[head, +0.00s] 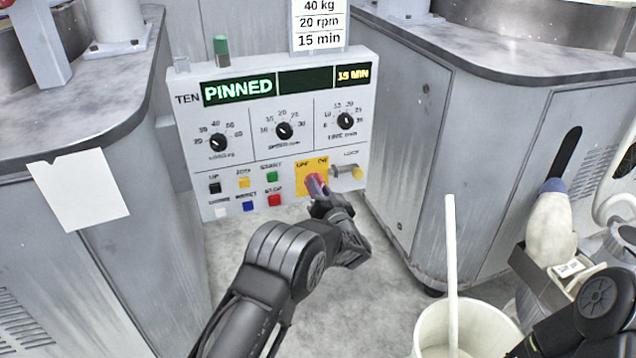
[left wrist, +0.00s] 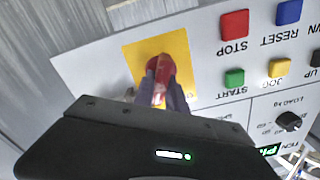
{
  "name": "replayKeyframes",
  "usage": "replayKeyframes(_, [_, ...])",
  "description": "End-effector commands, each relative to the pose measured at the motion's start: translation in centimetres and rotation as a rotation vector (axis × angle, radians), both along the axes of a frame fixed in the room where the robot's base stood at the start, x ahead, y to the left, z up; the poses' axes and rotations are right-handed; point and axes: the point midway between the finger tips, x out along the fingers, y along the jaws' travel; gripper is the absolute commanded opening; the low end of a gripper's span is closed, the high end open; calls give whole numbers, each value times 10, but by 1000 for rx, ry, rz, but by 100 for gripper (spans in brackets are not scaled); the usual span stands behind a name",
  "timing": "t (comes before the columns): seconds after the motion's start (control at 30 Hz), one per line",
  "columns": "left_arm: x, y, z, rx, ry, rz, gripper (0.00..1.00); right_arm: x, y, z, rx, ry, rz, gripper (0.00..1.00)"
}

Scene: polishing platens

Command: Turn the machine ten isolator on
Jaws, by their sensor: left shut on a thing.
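The machine ten panel (head: 270,130) is marked TEN; its display reads PINNED in green and 15 MIN in yellow. The isolator is a red handle (head: 317,186) on a yellow plate (head: 303,172) at the panel's lower right, with labels along the plate's top that look like OFF and ON. My left gripper (head: 318,190) is shut on the red handle. In the left wrist view the handle (left wrist: 160,75) stands between the fingers (left wrist: 160,92), tilted slightly; which label it points to is unclear. My right arm shows at the lower right; its jaws are not clear.
A brass-coloured lock part (head: 347,172) sits just right of the isolator. START (head: 272,177) and STOP (head: 274,200) buttons are close on its left. A white bucket (head: 465,330) with a pole stands at lower right. Grey machine cabinets (head: 420,150) flank the panel.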

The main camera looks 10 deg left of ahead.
Motion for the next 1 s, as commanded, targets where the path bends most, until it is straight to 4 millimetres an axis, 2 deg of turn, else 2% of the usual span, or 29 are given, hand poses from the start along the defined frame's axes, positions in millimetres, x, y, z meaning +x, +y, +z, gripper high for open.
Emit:
replayKeyframes(0.43, [0, -2, -2, 226, 145, -1, 0, 0, 0, 12, 0, 1, 1, 36])
replayKeyframes(0.97, [1, -2, -3, 255, 165, -1, 0, 0, 0, 12, 0, 0, 1, 36])
replayKeyframes(1.0, [0, -2, -3, 255, 165, -1, 18, 0, 0, 12, 0, 0, 1, 36])
